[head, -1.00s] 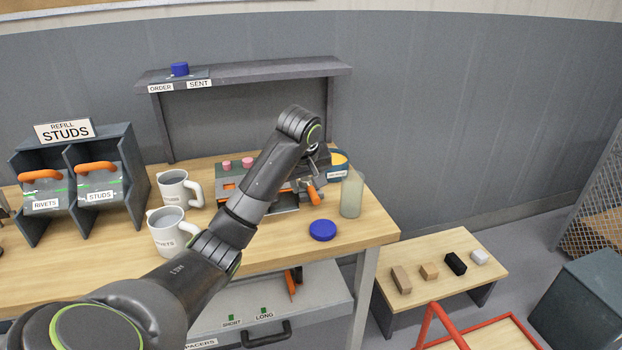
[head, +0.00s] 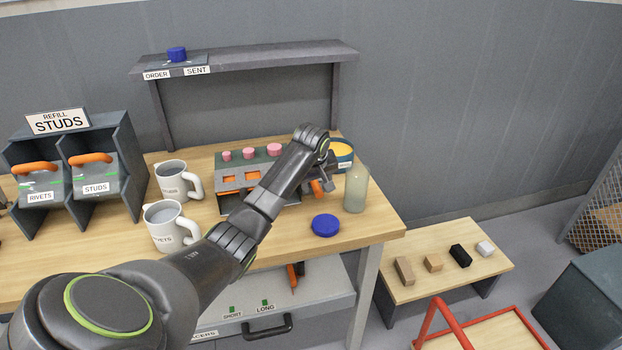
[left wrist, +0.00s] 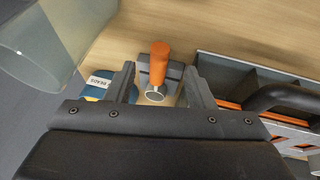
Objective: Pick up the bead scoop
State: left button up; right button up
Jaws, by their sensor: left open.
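The bead scoop has an orange handle (head: 328,185) on the bench. In the left wrist view its orange handle (left wrist: 159,60) points up the picture, with a small metal ring-shaped bowl (left wrist: 155,96) below it. It lies by a dark grey block (left wrist: 172,78). My left gripper (left wrist: 161,84) is open, with one finger on each side of the scoop and visible gaps to both. In the head view my left gripper (head: 320,176) is partly hidden by its own wrist. The beads tub (left wrist: 124,94) is close beside one finger. My right gripper is not in view.
Two white mugs (head: 180,181) stand farther left. Bare bench lies around the lid.

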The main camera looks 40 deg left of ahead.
aim_at(318, 190)
pick_arm(q)
jog(key=shift+p+x, duration=0.4)
jog(key=shift+x, duration=2.35)
jog(key=shift+r, duration=0.1)
grip_shut()
